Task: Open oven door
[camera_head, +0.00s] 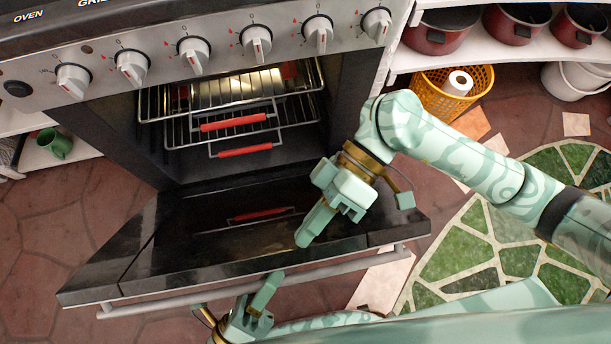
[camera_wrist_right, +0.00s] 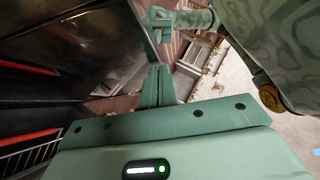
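The oven (camera_head: 160,130) has its dark door (camera_head: 185,255) swung well down, its inner face turned up and the cavity exposed. The silver handle bar (camera_head: 170,304) runs along the door's outer edge. My right gripper (camera_head: 306,236) is over the inner face of the door, near its right part; I cannot tell if it touches. Its fingers (camera_wrist_right: 158,88) look closed together with nothing between them in the right wrist view. My left gripper (camera_head: 264,292) is below the handle bar, outside the door, its fingertip close to the bar. Its finger gap is hidden.
Wire racks (camera_head: 240,105) with red grips sit inside the oven. Knobs (camera_head: 194,52) line the panel above. A shelf with red pots (camera_head: 436,38) and a yellow basket (camera_head: 440,100) stand right. A green mug (camera_head: 54,142) is left. A green mosaic (camera_head: 510,230) covers the right floor.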

